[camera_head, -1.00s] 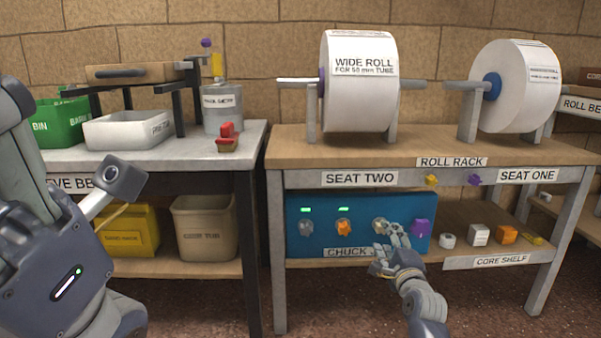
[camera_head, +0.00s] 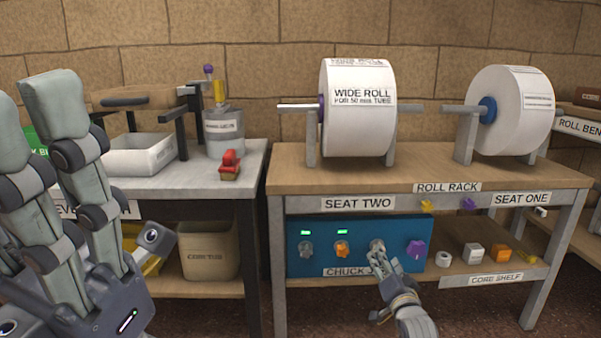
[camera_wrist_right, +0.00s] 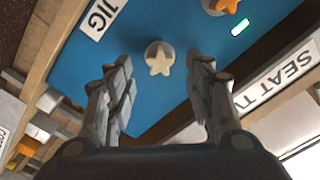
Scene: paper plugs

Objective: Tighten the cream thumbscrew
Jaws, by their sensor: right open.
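The cream thumbscrew (camera_head: 377,245) is on the blue chuck jig panel (camera_head: 320,268) below the roll rack, between an orange knob (camera_head: 342,249) and a purple knob (camera_head: 415,249). In the right wrist view the cream thumbscrew (camera_wrist_right: 159,63) is star-shaped on a round base. My right gripper (camera_head: 376,257) is open in front of it; in the wrist view its fingers stand apart on either side of the thumbscrew, with no contact visible. My left gripper (camera_head: 85,215) is large and close to the camera at the left; its fingertip gap is unclear.
Green lights (camera_head: 306,232) glow above the grey knob (camera_head: 306,249) and the orange knob. A core shelf with small cores (camera_head: 473,252) is right of the panel. The bench top (camera_head: 430,155) with the wide roll (camera_head: 357,115) is above. A tan bin (camera_head: 208,250) stands at left.

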